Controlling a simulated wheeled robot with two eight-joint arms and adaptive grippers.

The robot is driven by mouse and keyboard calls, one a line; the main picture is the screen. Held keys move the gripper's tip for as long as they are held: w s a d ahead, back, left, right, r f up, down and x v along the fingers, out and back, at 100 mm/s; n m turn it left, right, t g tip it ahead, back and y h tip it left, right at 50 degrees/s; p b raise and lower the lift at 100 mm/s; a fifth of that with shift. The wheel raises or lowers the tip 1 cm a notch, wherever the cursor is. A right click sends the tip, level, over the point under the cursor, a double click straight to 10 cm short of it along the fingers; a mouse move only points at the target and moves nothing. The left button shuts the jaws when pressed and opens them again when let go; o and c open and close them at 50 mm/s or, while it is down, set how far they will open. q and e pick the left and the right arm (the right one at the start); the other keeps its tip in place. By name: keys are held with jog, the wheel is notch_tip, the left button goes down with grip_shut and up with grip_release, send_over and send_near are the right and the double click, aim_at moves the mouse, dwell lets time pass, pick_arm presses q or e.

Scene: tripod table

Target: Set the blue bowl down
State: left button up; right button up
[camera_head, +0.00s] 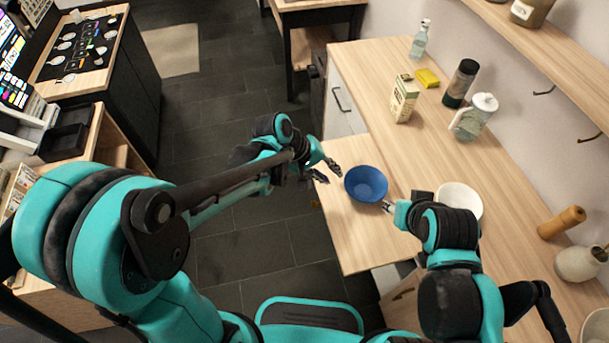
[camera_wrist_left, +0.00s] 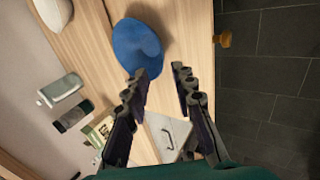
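The blue bowl (camera_head: 366,184) is over the wooden surface (camera_head: 350,236) in the head view, its hollow side up. It also shows in the left wrist view (camera_wrist_left: 137,47), just beyond the fingertips. My left gripper (camera_head: 328,173) is left of the bowl, its fingers apart with nothing between them; the left wrist view (camera_wrist_left: 160,72) shows the same gap. My right gripper (camera_head: 388,206) has its tips at the bowl's lower right rim. Whether it grips the rim is too small to tell. Whether the bowl rests on the wood or hangs just above it is unclear.
A white bowl (camera_head: 460,200) stands right of the blue bowl, partly behind my right arm. A carton (camera_head: 404,98), yellow sponge (camera_head: 427,78), dark jar (camera_head: 461,83) and pitcher (camera_head: 474,116) stand farther back. The wood in front of the blue bowl is clear.

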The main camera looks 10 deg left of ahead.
pick_arm(q)
jog(key=s+a+r+m+t+y, duration=0.2)
jog(key=s+a, duration=0.4)
jog(key=a, duration=0.3)
jog(key=s+a+r+m+t+y, duration=0.2)
jog(key=s+a+r+t+y, duration=0.1)
jog(key=a, duration=0.7)
notch_tip(320, 180, up, 2)
jog(key=s+y, duration=0.1)
jog(key=s, duration=0.2)
jog(key=shift+a, duration=0.15)
